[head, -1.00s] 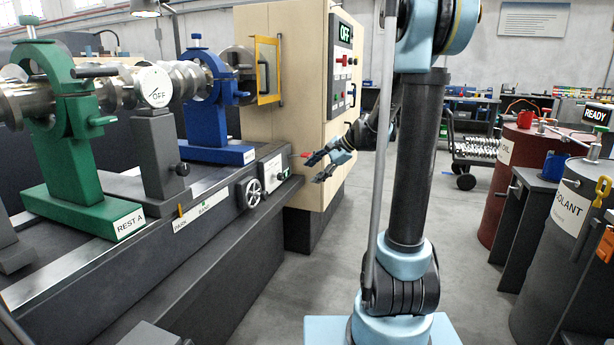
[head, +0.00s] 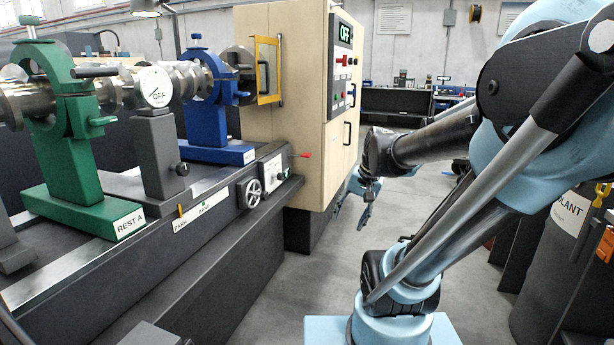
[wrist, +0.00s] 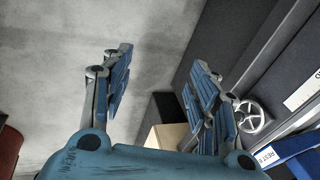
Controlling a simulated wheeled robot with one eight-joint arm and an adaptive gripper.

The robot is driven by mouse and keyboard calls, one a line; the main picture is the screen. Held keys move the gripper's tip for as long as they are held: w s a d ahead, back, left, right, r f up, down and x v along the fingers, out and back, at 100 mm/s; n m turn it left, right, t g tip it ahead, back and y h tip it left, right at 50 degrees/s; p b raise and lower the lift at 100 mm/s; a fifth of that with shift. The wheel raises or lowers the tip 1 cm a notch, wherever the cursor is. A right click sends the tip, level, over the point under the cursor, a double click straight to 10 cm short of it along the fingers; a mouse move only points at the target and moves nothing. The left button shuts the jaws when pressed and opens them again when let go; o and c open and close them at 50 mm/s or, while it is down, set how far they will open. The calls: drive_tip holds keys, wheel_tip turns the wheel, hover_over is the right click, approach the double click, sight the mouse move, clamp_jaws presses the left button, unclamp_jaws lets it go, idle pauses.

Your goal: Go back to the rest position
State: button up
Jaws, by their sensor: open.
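My gripper (wrist: 162,88) is open in the wrist view. Its two blue-padded fingers stand apart with nothing between them, and bare grey floor shows beyond. In the head view my gripper (head: 362,202) hangs in the aisle, low beside the cream cabinet's lower right edge. It looks clear of the lathe bed and of the red-tipped lever (head: 300,155). My arm is bent over at the right of the head view, and its links partly hide the wrist.
The lathe bed with its handwheel (head: 250,193), green rest (head: 70,150) and blue rest (head: 205,110) fills the left. The cream cabinet (head: 310,110) shows OFF. Floor between is clear.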

drive_tip(key=s+d+f+n+h, duration=0.2)
drive_tip(key=s+d+f, duration=0.4)
drive_tip(key=s, duration=0.4)
drive_tip(key=shift+n+h, duration=0.4)
drive_tip(key=shift+n, duration=0.5)
